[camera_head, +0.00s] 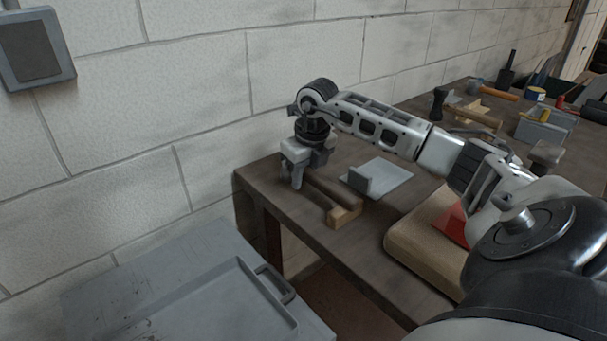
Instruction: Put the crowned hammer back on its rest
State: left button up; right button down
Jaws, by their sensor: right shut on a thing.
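My right arm reaches in from the right to the far left end of the bench. I cannot tell whether the hammer touches the rest. My left gripper is not in view.
A grey plate (390,178) with an upright block lies right of the rest. A tan padded slab (410,246) is at the front edge. Hammers and other tools, including an orange-handled hammer (497,91), lie further back right. A grey cabinet top (120,290) is at lower left; a block wall stands behind.

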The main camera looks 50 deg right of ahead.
aim_at(311, 171)
jog(key=c, duration=1.3)
grip_release()
jog(key=shift+o, duration=0.2)
jog(key=shift+r, duration=0.2)
jog(key=v, duration=1.2)
